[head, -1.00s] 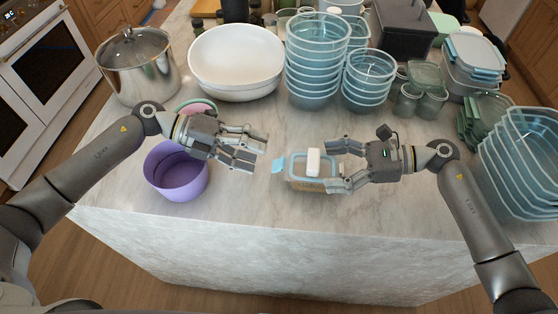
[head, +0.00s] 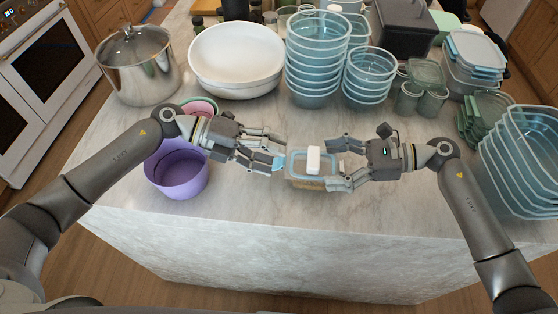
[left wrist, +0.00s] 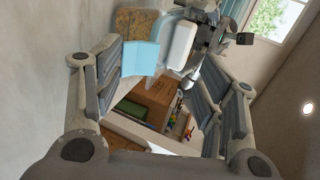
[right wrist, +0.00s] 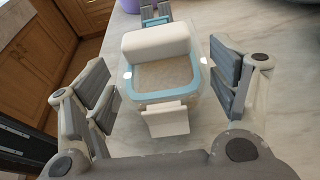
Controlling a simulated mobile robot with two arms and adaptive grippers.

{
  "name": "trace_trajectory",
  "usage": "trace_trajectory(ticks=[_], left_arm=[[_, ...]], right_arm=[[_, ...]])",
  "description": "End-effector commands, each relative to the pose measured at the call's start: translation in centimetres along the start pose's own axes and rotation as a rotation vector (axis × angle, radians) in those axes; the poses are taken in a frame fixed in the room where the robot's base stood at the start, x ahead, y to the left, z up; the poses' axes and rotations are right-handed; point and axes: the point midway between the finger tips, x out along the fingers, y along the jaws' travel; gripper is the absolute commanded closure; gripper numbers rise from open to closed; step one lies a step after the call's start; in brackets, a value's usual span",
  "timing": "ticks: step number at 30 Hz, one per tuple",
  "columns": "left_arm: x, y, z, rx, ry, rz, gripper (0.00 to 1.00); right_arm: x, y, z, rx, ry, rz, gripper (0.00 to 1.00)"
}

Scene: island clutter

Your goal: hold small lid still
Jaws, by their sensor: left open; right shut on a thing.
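A small clear container (head: 306,183) with brown contents stands near the counter's front edge. Its small lid (head: 297,165) has a blue rim and lies on top; it also shows in the right wrist view (right wrist: 155,97). A light-blue flap (left wrist: 140,58) sticks out at its left end, and a pale flap (right wrist: 166,118) at its right end. A white block (head: 313,160) rests on the lid.
A purple bowl (head: 180,178) stands under my left forearm. A steel pot (head: 140,75), a white bowl (head: 237,65) and stacked glass bowls (head: 313,75) line the back. Nested clear containers (head: 520,165) stand far right. The counter (head: 250,205) in front is bare.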

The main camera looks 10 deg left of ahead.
Motion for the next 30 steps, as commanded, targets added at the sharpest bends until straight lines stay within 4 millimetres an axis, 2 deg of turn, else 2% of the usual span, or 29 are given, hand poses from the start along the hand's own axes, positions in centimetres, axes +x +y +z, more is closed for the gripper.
trace_trajectory(ticks=[1,14,30], left_arm=[[0.2,0.0,0.0,0.0,0.0,-0.001,0.36],[0.1,-0.1,0.0,0.001,0.0,-0.001,0.36],[-0.4,-1.2,0.0,0.003,0.0,-0.004,0.36]], right_arm=[[0.1,0.1,-0.6,0.006,0.011,0.002,0.74],[0.1,0.1,-0.6,0.006,0.011,0.001,0.74],[0.1,0.1,-0.6,0.006,0.011,0.001,0.74]])
